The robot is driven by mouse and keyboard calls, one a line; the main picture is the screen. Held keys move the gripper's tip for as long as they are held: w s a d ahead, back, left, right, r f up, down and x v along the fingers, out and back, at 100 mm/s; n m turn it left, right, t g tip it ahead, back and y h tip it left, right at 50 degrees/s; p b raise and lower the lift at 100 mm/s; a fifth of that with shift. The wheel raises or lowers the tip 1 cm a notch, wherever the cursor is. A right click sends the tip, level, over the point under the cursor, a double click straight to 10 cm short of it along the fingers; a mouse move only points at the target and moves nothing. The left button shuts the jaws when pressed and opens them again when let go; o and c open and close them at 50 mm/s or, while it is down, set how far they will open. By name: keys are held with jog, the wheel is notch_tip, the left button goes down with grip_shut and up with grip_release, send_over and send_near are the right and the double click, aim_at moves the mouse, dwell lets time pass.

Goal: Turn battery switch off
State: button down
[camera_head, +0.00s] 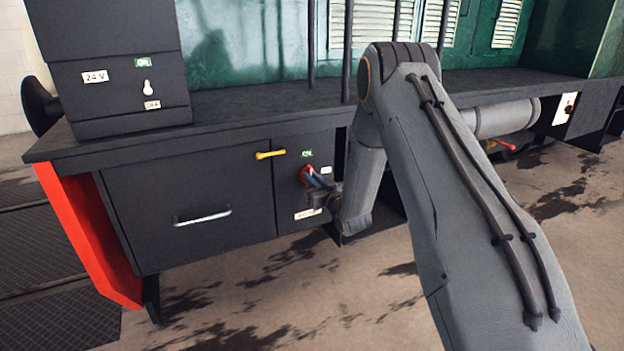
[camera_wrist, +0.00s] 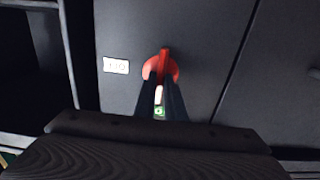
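The battery switch is a red rotary knob (camera_head: 304,174) on the dark cabinet front, under the bench top. In the wrist view the red knob (camera_wrist: 163,66) has a raised handle that stands upright in the picture. My gripper (camera_head: 318,181) is at the knob from the right in the head view and partly covers it. In the wrist view my gripper's two dark fingers (camera_wrist: 162,86) stand apart at the lower part of the knob, with a gap between them. Contact with the handle cannot be told. A green label (camera_head: 307,153) sits above the knob.
A drawer with a silver handle (camera_head: 202,217) and a yellow lever (camera_head: 270,155) are left of the switch. A dark box (camera_head: 115,92) marked 24 V stands on the bench (camera_head: 245,103). A white plate with a switch (camera_head: 565,108) is far right. The floor in front is clear.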

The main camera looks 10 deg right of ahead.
dwell(0.4)
jog(key=shift+w+d+f+m+p, duration=0.15)
jog(key=shift+m+p, duration=0.4)
jog(key=shift+m, duration=2.4)
jog(key=shift+s+d+f+m+p, duration=0.15)
jog(key=shift+m+p, duration=0.35)
jog(key=shift+m, duration=2.5)
jog(key=shift+w+d+f+m+p, duration=0.15)
jog(key=shift+m+p, duration=0.4)
jog(key=shift+m, duration=2.4)
jog(key=c, duration=1.8)
grip_release()
jog(key=shift+v, duration=3.95)
